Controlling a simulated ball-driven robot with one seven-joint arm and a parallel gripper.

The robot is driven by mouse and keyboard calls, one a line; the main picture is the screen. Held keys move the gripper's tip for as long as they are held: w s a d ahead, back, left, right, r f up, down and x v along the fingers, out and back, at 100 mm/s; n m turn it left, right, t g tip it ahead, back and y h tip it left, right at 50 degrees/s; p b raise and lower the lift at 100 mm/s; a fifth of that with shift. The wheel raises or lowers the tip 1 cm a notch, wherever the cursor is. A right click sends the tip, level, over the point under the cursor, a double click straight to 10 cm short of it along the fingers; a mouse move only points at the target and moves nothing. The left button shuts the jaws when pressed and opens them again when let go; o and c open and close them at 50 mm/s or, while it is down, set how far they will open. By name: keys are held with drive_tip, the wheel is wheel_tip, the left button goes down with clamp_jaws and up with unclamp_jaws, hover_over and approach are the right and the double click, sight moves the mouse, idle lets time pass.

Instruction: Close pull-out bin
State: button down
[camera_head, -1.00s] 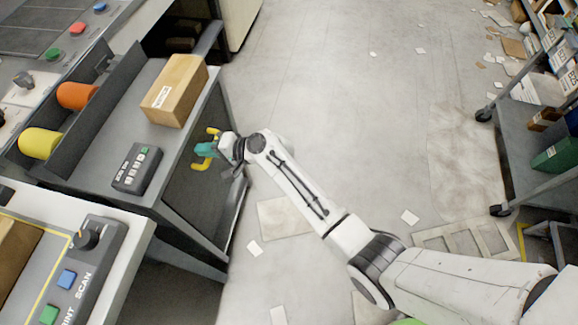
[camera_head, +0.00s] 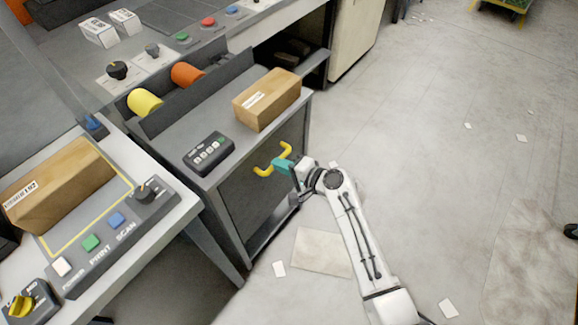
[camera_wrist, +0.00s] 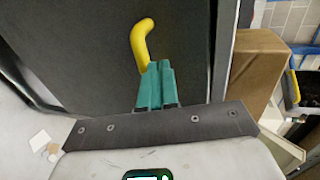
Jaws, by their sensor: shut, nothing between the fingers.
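The pull-out bin (camera_head: 246,206) shows as a dark grey front panel under the grey bench top, with a bent yellow handle (camera_head: 264,170). The panel looks close to level with the bench frame around it; I cannot tell if a gap remains. My gripper (camera_head: 281,165) has teal fingers, shut and empty, beside the handle and in front of the panel. In the wrist view the fingers (camera_wrist: 157,78) point at the dark panel (camera_wrist: 80,45), with the yellow handle (camera_wrist: 141,42) just beyond their tips. Part of the handle is hidden behind the fingers. I cannot tell whether they touch.
A cardboard box (camera_head: 268,100) and a button pad (camera_head: 209,154) sit on the bench top. A second bench (camera_head: 165,215) with a scan panel stands at the lower left. Open floor (camera_head: 430,130) lies to the right, with scattered paper scraps.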

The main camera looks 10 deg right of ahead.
drive_tip(key=v, duration=1)
drive_tip(key=shift+s+d+p, duration=0.15)
drive_tip(key=shift+d+p, duration=0.1)
drive_tip(key=shift+p, duration=0.1)
